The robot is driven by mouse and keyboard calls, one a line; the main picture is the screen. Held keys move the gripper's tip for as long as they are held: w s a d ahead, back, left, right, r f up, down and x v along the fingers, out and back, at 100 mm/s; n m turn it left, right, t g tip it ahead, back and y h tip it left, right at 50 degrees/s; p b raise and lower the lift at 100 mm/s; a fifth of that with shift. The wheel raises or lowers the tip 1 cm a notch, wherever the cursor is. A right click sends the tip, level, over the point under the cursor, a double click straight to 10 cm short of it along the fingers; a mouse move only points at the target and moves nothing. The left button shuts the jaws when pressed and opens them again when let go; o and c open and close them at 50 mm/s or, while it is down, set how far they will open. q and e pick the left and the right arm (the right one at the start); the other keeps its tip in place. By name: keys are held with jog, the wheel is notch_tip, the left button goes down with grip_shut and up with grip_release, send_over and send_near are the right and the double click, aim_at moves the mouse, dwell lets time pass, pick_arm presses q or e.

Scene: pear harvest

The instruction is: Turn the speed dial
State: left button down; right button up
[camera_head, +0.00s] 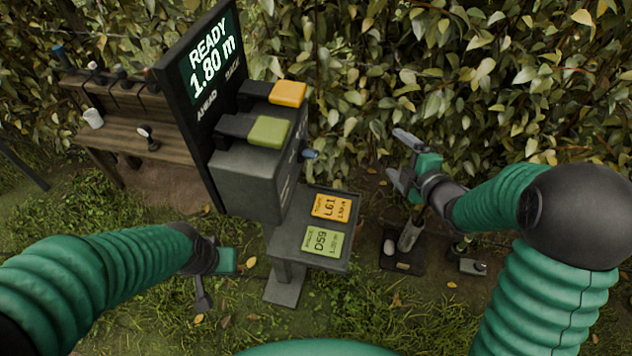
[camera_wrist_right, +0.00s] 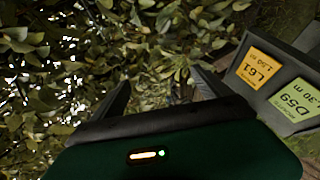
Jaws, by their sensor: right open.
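A grey control box (camera_head: 246,180) stands on a post in the middle of the head view. A small blue knob (camera_head: 311,154) sticks out of its right side; it may be the speed dial, but no marking on it can be read. My right gripper (camera_head: 398,161) is open and empty, to the right of the knob and apart from it. In the right wrist view its two fingers (camera_wrist_right: 160,92) are spread, with leaves and ground beyond them. My left gripper (camera_head: 212,284) hangs low at the left, apart from the box; its jaws are unclear.
An orange lever (camera_head: 288,94) and a green lever (camera_head: 268,132) top the box. A tray (camera_head: 345,262) holds cards L61 and D59. A wooden bench (camera_head: 140,137) stands left; a leafy hedge (camera_head: 460,70) closes the back.

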notch_tip(320, 180, down, 6)
jog(key=a+n+y+b, duration=0.2)
jog(key=n+y+b, duration=0.2)
jog(key=n, duration=0.2)
jog(key=n+g+y+b, duration=0.2)
jog(key=n+y+b, duration=0.4)
jog(key=n+y, duration=0.55)
send_near(317, 156)
jog(key=shift+n+h, duration=0.55)
jog(key=shift+h, duration=0.1)
jog(key=x, duration=0.9)
jog(key=shift+w+a+r, duration=0.1)
jog(key=shift+a+r, duration=0.2)
jog(key=shift+r, duration=0.05)
pick_arm(q)
jog(key=s+x, duration=0.3)
jog(key=x, duration=1)
jog(key=shift+d+f, duration=0.2)
jog(key=shift+f, duration=0.1)
pick_arm(e)
jog(key=shift+d, duration=0.1)
jog(key=shift+d, duration=0.1)
jog(key=shift+c, duration=0.6)
jog(key=c, duration=1.2)
jog(key=shift+c, duration=0.2)
